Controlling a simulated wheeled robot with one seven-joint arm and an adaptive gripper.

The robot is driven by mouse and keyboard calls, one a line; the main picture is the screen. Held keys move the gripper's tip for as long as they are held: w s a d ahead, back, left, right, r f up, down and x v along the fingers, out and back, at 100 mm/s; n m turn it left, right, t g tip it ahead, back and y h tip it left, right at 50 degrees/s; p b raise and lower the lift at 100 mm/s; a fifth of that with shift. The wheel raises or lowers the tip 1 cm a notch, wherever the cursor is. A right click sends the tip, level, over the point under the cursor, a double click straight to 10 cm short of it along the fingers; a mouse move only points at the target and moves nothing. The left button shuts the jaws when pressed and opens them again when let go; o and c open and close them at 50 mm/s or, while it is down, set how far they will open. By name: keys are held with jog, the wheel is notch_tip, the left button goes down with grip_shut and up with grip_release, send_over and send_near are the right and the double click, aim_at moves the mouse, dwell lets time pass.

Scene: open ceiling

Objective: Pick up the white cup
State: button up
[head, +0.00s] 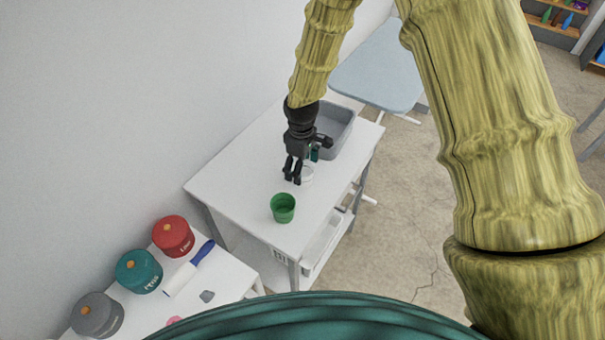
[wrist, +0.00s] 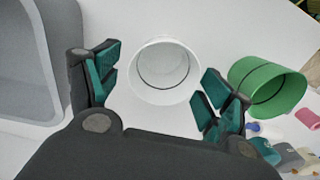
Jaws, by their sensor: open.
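The white cup (wrist: 164,72) stands upright on the white table in the wrist view, between and just beyond my two fingers. In the head view the white cup (head: 307,174) is partly hidden behind my gripper. My gripper (head: 293,180) is open and points down over the table beside the cup. In the wrist view my gripper (wrist: 158,95) shows its fingers spread wide with teal pads, one on each side of the cup. I cannot tell whether a finger touches it.
A green cup (head: 283,208) stands close to the right finger in the wrist view. A grey bin (head: 338,128) sits at the table's back. Red (head: 172,236), teal (head: 138,271) and grey (head: 96,315) canisters stand on a lower-left table. A wall borders the left.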

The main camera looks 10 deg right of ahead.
aim_at(308, 171)
jog(key=shift+s+d+f+p, duration=0.2)
jog(key=shift+s+f+p, duration=0.35)
jog(key=shift+f+p, duration=0.15)
jog(key=shift+w+f+p, duration=0.15)
jog(key=shift+w+f, duration=0.05)
jog(key=shift+f, duration=0.5)
jog(key=shift+w+f+p, duration=0.15)
jog(key=shift+f, duration=0.5)
jog(key=shift+s+r, duration=0.15)
jog(key=shift+s, duration=0.05)
jog(key=shift+w, duration=0.1)
jog(key=c, duration=1)
